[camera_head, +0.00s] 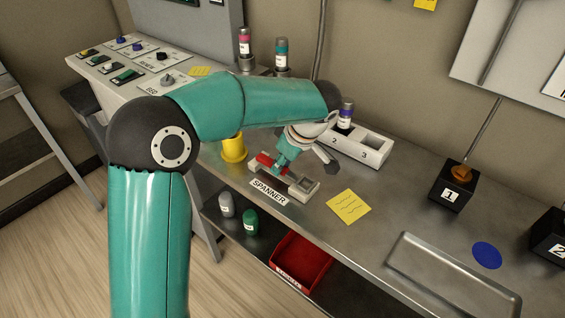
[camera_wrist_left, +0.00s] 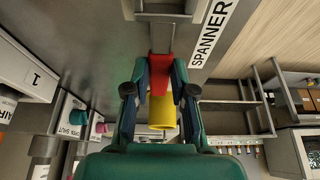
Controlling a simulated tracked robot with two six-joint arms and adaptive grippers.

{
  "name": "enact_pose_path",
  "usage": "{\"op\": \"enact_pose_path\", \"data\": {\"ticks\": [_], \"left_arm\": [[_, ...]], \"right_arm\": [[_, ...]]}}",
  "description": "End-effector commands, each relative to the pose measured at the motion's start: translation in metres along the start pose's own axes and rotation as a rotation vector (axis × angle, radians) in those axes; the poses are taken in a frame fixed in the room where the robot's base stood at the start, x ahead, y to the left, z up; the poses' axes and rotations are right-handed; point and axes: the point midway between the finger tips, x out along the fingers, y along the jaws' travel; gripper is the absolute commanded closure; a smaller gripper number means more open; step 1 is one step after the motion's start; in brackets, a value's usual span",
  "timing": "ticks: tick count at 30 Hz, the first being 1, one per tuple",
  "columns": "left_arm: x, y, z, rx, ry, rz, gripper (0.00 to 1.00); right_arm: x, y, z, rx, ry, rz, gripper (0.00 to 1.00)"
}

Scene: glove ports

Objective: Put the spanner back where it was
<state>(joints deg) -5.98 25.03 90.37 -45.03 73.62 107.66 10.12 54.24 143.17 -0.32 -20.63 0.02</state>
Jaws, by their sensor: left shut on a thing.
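The spanner shows a red handle (camera_head: 265,160) in the head view, low over the bench by the SPANNER label (camera_head: 268,192). My left gripper (camera_head: 280,168) points down and is shut on the red handle. In the left wrist view the red handle (camera_wrist_left: 160,70) sits between the fingers of my left gripper (camera_wrist_left: 160,86). A grey shank runs from it toward the grey cradle (camera_wrist_left: 163,8). The cradle (camera_head: 303,188) also shows in the head view, partly hidden by my gripper. I cannot tell whether the spanner touches the cradle. My right gripper is not in view.
A yellow cylinder (camera_head: 233,149) stands close left of the gripper. A white numbered rack (camera_head: 370,148) with a purple-capped bottle (camera_head: 346,114) stands behind. A yellow note (camera_head: 348,207) lies to the right. A red bin (camera_head: 300,262) is on the shelf below.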

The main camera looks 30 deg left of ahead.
Motion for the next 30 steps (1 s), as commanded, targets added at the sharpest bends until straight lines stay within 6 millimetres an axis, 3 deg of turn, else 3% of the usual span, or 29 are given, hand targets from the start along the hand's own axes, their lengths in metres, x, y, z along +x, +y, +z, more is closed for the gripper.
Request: {"op": "enact_pose_path", "data": {"ticks": [1, 6, 19, 30], "left_arm": [[0.000, 0.000, 0.000, 0.000, 0.000, 0.000, 0.72], [0.000, 0.000, 0.000, 0.000, 0.000, 0.000, 0.46], [-0.008, 0.000, 0.000, 0.000, 0.001, 0.000, 0.46], [-0.073, 0.002, 0.001, -0.001, 0.000, 0.005, 0.46]], "right_arm": [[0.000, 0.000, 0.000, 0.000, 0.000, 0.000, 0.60], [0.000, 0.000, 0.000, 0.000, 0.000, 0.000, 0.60], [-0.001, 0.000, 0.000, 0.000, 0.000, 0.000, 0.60], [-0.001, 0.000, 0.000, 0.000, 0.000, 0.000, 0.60]]}}
